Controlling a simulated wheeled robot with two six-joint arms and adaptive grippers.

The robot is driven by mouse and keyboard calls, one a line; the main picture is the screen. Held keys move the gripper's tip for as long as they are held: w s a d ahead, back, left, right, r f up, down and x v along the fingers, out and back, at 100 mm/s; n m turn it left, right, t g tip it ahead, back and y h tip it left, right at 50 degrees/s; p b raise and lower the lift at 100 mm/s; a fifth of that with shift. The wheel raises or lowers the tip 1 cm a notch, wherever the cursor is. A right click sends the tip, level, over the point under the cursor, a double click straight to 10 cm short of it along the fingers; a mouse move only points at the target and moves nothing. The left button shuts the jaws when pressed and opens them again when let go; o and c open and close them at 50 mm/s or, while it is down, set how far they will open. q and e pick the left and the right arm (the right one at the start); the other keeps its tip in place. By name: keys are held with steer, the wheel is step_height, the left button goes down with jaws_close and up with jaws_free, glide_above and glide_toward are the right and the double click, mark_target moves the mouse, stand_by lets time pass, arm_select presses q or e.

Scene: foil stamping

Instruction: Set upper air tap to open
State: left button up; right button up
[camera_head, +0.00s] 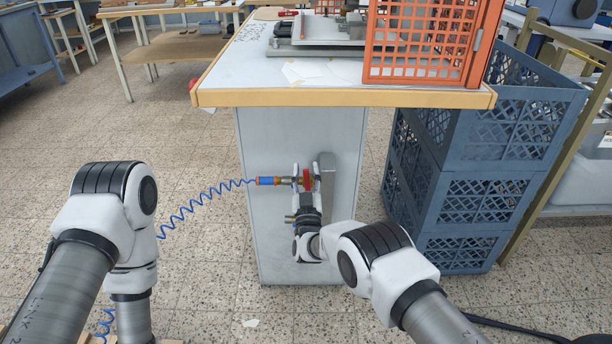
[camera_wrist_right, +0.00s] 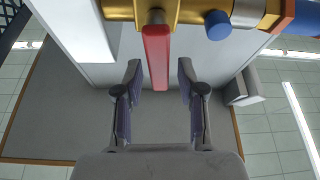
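The upper air tap is on the grey side panel of the bench, with a red lever (camera_head: 307,179) and a blue hose fitting (camera_head: 267,181) to its left. In the right wrist view the red lever (camera_wrist_right: 157,57) extends from the brass tap body (camera_wrist_right: 185,12) toward the space between my fingertips. My right gripper (camera_head: 306,175) is at the tap; the wrist view shows its two fingers (camera_wrist_right: 158,80) apart, one on each side of the lever, with no clear contact. A lower brass fitting (camera_head: 290,218) is partly hidden by my right wrist. My left gripper is out of view.
A coiled blue hose (camera_head: 200,203) runs left from the tap. The bench top (camera_head: 255,75) overhangs above, carrying an orange crate (camera_head: 425,72). Stacked blue-grey crates (camera_head: 460,200) stand close on the right. The tiled floor left of the bench is mostly clear.

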jaws_close()
steer(key=shift+a+f+n+g+y+b, duration=0.3)
steer(key=shift+a+n+y+b, duration=0.35)
steer(key=shift+n, duration=1)
steer(key=shift+a+f+n+g+y+b, duration=0.15)
steer(key=shift+a+n+g+y+b, duration=0.2)
steer(key=shift+n+y, duration=0.95)
steer(key=shift+a+f+n+g+y+b, duration=0.25)
steer(key=shift+a+n+y+b, duration=0.25)
steer(key=shift+n, duration=1.45)
steer(key=shift+o, duration=1.4)
jaws_free()
